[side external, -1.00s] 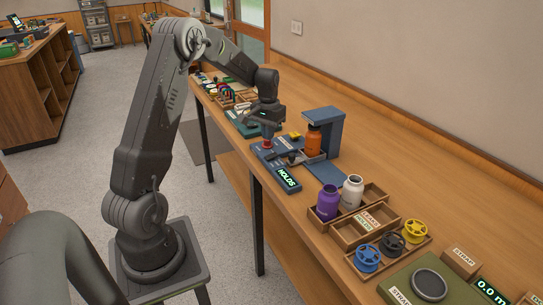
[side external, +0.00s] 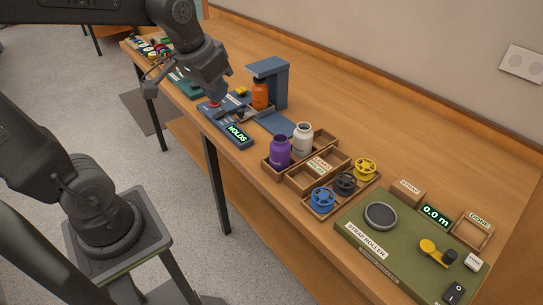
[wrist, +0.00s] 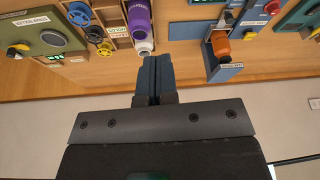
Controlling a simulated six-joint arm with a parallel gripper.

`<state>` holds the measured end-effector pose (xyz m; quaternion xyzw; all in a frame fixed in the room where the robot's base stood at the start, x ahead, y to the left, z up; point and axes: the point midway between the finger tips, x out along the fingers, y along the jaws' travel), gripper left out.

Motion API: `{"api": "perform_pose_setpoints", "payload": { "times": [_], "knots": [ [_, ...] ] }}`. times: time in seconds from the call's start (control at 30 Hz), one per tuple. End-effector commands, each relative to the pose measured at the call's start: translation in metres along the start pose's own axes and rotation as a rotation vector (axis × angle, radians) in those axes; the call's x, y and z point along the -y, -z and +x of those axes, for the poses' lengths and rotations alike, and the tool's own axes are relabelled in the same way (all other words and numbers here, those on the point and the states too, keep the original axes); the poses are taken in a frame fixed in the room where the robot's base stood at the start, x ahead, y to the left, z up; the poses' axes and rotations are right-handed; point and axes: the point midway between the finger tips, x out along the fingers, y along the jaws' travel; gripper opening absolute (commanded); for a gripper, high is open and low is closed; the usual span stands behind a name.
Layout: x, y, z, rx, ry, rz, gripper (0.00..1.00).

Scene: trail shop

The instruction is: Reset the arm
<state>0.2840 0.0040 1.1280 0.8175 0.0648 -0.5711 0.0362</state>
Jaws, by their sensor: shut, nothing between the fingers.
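My gripper (wrist: 153,62) is shut and empty in the wrist view, its two blue-grey fingers pressed together and pointing toward the bench. It touches nothing that I can see. In the side view my wrist hangs over the far part of the bench, near the blue tester (side external: 228,133) whose display reads HOLDS; the fingertips cannot be made out there. An orange bottle (side external: 260,95) stands under the tester's blue press (side external: 281,85). It also shows in the wrist view (wrist: 220,47). A red button (side external: 214,103) is close below my wrist.
A wooden tray (side external: 282,173) holds a purple bottle (side external: 280,151) and a white bottle (side external: 302,138). Blue (side external: 323,200), dark (side external: 345,183) and yellow (side external: 365,168) spools stand beside it. A green strap roller (side external: 365,240) reads 0.0 m. The bench behind the trays is clear.

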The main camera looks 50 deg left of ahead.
Motion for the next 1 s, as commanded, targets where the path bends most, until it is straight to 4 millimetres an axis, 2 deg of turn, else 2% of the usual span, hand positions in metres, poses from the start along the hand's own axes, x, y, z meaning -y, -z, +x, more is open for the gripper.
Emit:
{"api": "perform_pose_setpoints", "payload": {
  "times": [0.03, 0.1, 0.3, 0.47, 1.0],
  "knots": [
    [-0.012, -0.017, -0.009, -0.034, -0.014, 0.032, 0.0],
    [-0.023, -0.037, -0.017, -0.068, -0.031, 0.063, 0.0],
    [-0.038, -0.076, -0.024, -0.128, -0.067, 0.12, 0.0],
    [-0.041, -0.084, -0.025, -0.14, -0.075, 0.13, 0.0],
    [-0.041, -0.084, -0.025, -0.14, -0.074, 0.129, 0.0]
  ]
}}
